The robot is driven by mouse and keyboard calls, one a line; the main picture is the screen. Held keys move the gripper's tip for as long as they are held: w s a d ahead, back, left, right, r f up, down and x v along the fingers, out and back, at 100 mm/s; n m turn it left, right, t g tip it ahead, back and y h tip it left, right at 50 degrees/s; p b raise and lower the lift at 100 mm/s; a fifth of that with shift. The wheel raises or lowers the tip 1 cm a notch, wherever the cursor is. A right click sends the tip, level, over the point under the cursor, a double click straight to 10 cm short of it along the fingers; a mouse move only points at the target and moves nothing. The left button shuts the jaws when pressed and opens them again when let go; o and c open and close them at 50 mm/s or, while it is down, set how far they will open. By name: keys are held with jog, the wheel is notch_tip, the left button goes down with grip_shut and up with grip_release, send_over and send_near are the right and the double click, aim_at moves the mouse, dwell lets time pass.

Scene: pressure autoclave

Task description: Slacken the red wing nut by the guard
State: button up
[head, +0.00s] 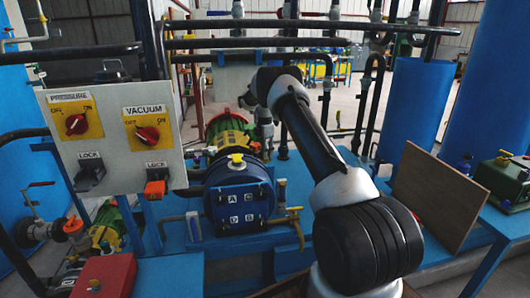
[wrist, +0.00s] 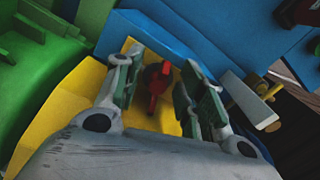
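The red wing nut (wrist: 157,82) shows in the middle of the wrist view, in front of a yellow surface that looks like the guard (wrist: 72,98). My gripper (wrist: 160,88) is open, with one finger on each side of the wing nut. Gaps show between the fingers and the nut; I cannot tell how deep the nut lies between them. In the head view my arm reaches back toward the green and yellow machine (head: 228,128). The wing nut cannot be made out there, and my gripper is too small and dark to read.
A green ribbed body (wrist: 40,70) lies left in the wrist view. A valve with a pale handle (wrist: 262,112) is to the right. In the head view, a blue round vessel (head: 238,198), a switch panel (head: 115,125) and a brown board (head: 437,193) stand around my arm.

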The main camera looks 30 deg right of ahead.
notch_tip(320, 180, up, 8)
dwell(0.5)
